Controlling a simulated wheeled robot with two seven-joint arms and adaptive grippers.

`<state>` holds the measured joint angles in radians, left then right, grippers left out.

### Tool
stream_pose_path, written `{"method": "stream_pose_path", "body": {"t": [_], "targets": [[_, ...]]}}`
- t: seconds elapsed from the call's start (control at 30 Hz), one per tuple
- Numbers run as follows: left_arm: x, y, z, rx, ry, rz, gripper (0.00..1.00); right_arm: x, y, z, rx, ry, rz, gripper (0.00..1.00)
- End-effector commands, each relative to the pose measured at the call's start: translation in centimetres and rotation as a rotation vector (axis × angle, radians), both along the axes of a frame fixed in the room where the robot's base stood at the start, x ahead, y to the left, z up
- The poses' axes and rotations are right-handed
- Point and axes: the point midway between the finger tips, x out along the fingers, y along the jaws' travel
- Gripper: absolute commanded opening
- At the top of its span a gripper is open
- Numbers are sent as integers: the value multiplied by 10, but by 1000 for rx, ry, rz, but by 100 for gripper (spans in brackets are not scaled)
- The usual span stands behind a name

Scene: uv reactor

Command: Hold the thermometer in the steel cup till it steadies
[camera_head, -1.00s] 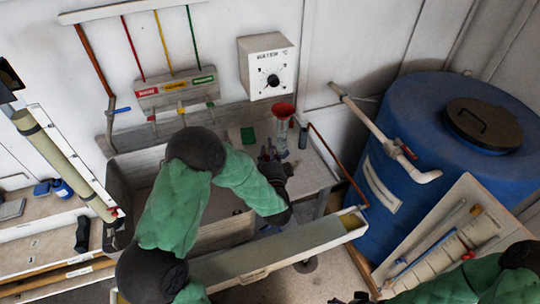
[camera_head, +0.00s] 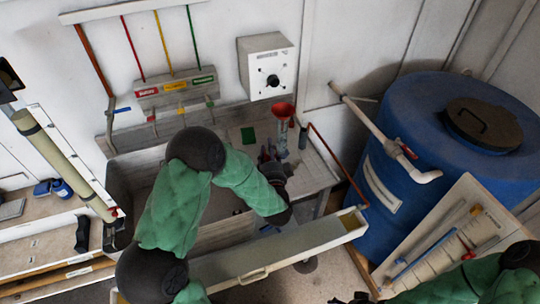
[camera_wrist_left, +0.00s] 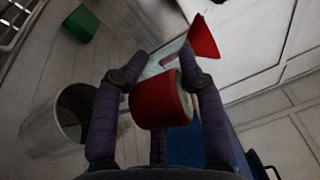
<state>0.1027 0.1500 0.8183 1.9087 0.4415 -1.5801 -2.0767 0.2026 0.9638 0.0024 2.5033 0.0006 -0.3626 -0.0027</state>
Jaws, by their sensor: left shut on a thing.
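My left gripper (camera_wrist_left: 158,95) has its fingers closed around a thick red cylinder, which appears to be the head of the thermometer (camera_wrist_left: 160,102). Its stem is not clearly seen. The grey steel cup (camera_wrist_left: 76,112), open and dark inside, stands left of the fingers in the wrist view; the held thing is beside it there, not visibly in it. In the head view the left gripper (camera_head: 272,166) is over the bench, and I cannot make out the cup behind my arm. Dark parts at the bottom edge seem to be my right gripper (camera_head: 358,298), mostly cut off.
A red funnel (camera_head: 283,110) sits on a clear cylinder (camera_head: 281,140) just beyond the left gripper, with a grey cylinder (camera_head: 303,138) beside it. A green block (camera_head: 248,135) lies on the bench. A white dial box (camera_head: 268,67) hangs above. A blue tank (camera_head: 440,130) stands at right.

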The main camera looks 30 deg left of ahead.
Motion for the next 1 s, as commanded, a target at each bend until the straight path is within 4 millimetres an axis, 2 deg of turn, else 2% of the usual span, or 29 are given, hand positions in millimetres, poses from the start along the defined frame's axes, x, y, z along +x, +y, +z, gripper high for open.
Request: {"method": "stream_pose_path", "body": {"t": [0.17, 1.0], "targets": [[0, 0, 5, 1, -1, 0, 9, 0, 0, 4, 0, 0, 0, 90], [0, 0, 55, -1, -1, 0, 9, 0, 0, 44, 0, 0, 0, 90]]}}
